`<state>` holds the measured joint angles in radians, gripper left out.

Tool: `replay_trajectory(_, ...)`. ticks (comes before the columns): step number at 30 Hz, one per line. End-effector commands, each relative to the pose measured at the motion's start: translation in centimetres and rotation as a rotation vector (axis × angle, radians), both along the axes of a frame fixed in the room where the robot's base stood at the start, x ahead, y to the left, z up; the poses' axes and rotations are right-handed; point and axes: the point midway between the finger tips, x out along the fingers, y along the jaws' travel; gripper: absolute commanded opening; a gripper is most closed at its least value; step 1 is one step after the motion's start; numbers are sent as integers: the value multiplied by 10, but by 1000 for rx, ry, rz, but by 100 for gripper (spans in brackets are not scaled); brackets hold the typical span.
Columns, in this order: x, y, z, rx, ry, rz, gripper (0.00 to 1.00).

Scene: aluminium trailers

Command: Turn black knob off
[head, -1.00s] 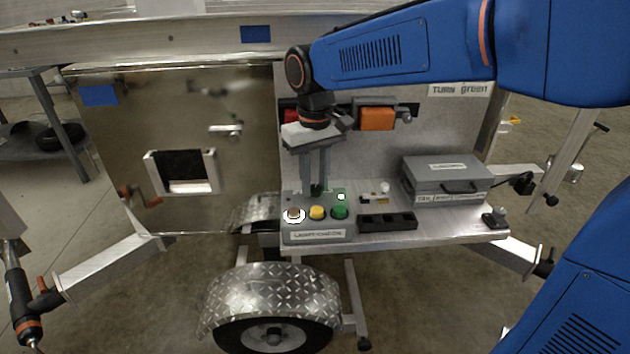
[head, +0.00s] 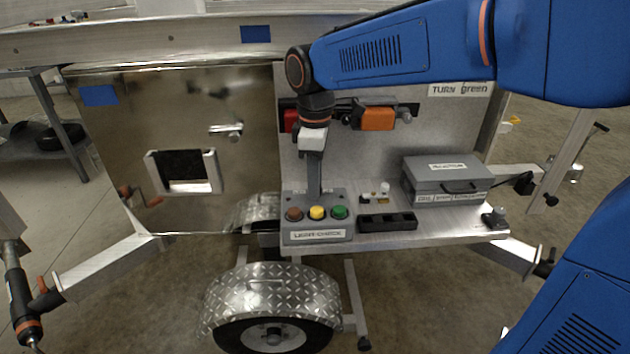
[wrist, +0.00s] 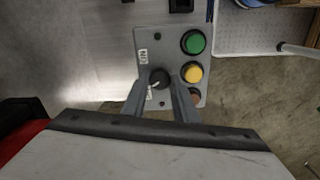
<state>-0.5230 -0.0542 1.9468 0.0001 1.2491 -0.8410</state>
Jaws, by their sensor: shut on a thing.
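The black knob (wrist: 159,77) is on the grey control box (wrist: 170,45), seen from above in the wrist view. Its white pointer line aims down and left, toward a small label partly hidden by a finger. Another small label (wrist: 143,57) is on its other side. My gripper (wrist: 158,88) has one finger on each side of the knob and is shut on it. In the head view the control box (head: 318,236) stands on the trailer shelf, and my gripper (head: 314,190) reaches down behind its buttons; the fingers hide the knob there.
The box carries a green button (head: 339,212), a yellow button (head: 317,212) and a red-brown button (head: 294,214), all unlit. A black tray (head: 387,222) and a grey case (head: 446,180) are to the right. An orange box (head: 377,118) hangs on the panel behind.

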Motion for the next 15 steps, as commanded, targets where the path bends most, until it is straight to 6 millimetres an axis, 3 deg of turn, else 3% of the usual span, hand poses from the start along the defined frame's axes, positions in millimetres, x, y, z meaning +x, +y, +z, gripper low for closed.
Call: replay_trajectory(15, 0, 0, 0, 0, -1, 211, 4)
